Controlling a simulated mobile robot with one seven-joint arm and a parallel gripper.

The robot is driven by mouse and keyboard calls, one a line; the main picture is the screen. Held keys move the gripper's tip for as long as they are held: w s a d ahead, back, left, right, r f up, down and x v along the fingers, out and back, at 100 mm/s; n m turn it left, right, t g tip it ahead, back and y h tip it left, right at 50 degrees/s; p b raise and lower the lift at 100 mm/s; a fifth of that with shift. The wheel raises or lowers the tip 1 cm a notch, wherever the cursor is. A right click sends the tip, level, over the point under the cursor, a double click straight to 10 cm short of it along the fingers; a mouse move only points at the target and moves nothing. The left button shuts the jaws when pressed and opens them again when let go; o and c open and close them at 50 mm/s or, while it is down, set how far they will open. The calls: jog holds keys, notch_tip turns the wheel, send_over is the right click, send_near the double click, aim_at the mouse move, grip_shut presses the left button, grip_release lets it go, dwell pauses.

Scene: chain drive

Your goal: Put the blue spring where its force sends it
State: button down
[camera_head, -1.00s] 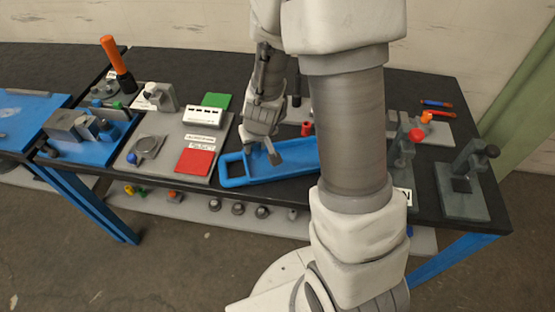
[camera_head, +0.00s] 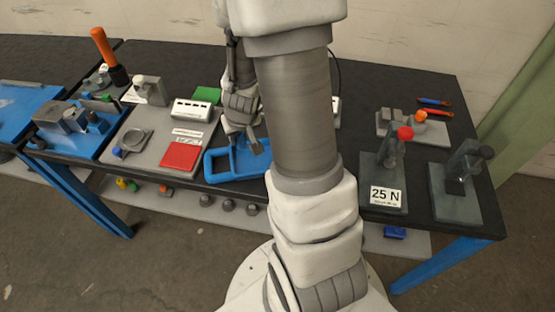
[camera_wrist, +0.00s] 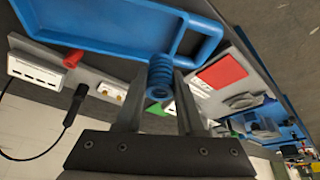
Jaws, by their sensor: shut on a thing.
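My gripper (camera_head: 240,145) is over the blue tray (camera_head: 213,168). In the wrist view its fingers (camera_wrist: 158,85) are shut on the blue spring (camera_wrist: 160,74), a small coil held at the fingertips. The spring cannot be made out in the head view. The red pad (camera_head: 181,156) and green pad (camera_head: 207,96) are on a grey board left of the tray; the labels by them are too small to read. A grey stand with a red knob (camera_head: 405,133) and a "25 N" sign (camera_head: 386,196) stands on the right of the table.
A white box with several slots (camera_head: 192,109) sits on the grey board (camera_head: 128,165). A stand with a dark knob (camera_head: 465,160) is at the far right. An orange-handled lever (camera_head: 108,52) rises at the back left. My arm hides the table's middle.

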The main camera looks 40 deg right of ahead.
jog(key=s+d+f+m+g+h+b, duration=0.1)
jog(key=s+d+f+m+h+b, duration=0.15)
jog(key=s+d+m, duration=0.75)
jog(key=w+f+n, duration=0.1)
jog(key=w+f, duration=0.1)
jog(key=w+d+f+n, duration=0.1)
jog(key=w+f+n, duration=0.1)
jog(key=w, duration=0.1)
jog(key=w+f+n+p, duration=0.1)
jog(key=w+f, duration=0.1)
jog(key=w, duration=0.1)
jog(key=shift+d+y, duration=0.3)
jog(key=shift+y, duration=0.05)
jog(key=shift+w+f+b, duration=0.1)
jog(key=shift+f+b, duration=0.6)
jog(key=shift+f, duration=1.25)
jog(key=shift+f, duration=0.2)
jog(key=c, duration=0.5)
grip_release()
